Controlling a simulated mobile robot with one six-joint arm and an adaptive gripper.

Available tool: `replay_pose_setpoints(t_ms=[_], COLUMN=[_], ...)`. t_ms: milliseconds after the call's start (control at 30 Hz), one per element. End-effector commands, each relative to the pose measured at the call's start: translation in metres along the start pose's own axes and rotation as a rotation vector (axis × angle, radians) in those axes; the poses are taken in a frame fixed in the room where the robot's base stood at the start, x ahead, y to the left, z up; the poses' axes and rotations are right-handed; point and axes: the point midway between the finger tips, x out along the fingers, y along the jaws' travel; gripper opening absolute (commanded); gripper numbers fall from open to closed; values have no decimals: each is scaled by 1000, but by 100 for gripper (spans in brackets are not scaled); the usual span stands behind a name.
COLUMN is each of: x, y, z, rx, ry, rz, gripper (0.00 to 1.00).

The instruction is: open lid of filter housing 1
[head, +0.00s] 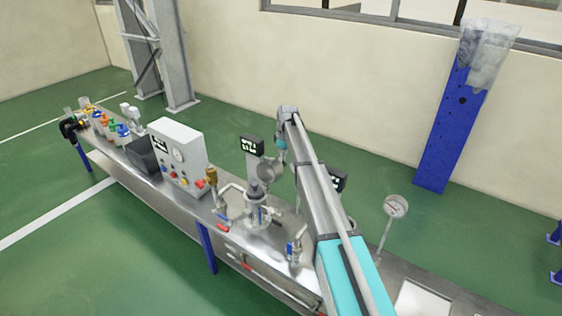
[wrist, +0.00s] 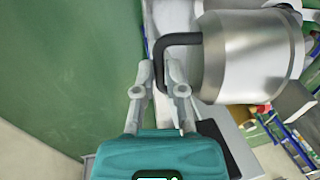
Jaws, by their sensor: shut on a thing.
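A silver filter housing (head: 258,216) stands on the steel bench. A round grey lid (head: 268,171) shows above it, tilted up, just left of my arm's far end. In the wrist view a large silver cylindrical lid (wrist: 250,58) fills the upper right, with a dark U-shaped handle (wrist: 180,39) on its left side. My gripper (wrist: 160,68) has its two fingers on either side of the handle bar, shut on it. In the head view my gripper's fingers are too small and partly hidden to make out. I cannot read the housing's number.
A grey control box (head: 178,155) with a gauge and buttons stands left of the housing. A coded marker board (head: 251,147) is behind it. A brass fitting (head: 211,177) and a blue-handled valve (head: 293,250) stand nearby. A round gauge (head: 395,206) rises at right.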

Motion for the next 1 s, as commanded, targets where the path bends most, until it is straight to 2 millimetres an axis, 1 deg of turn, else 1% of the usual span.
replay_pose_setpoints(t_ms=[33,133,400,667,700,800,1000], x=[5,8,9,9,9,9,9], y=[11,14,19,20,20,20,17], z=[-1,0,2,3,3,3,3], rx=[3,5,8,9,9,9,7], ry=[3,1,0,1,1,1,0], rz=[15,17,18,18,18,18,17], gripper=[0,0,0,0,31,48,48])
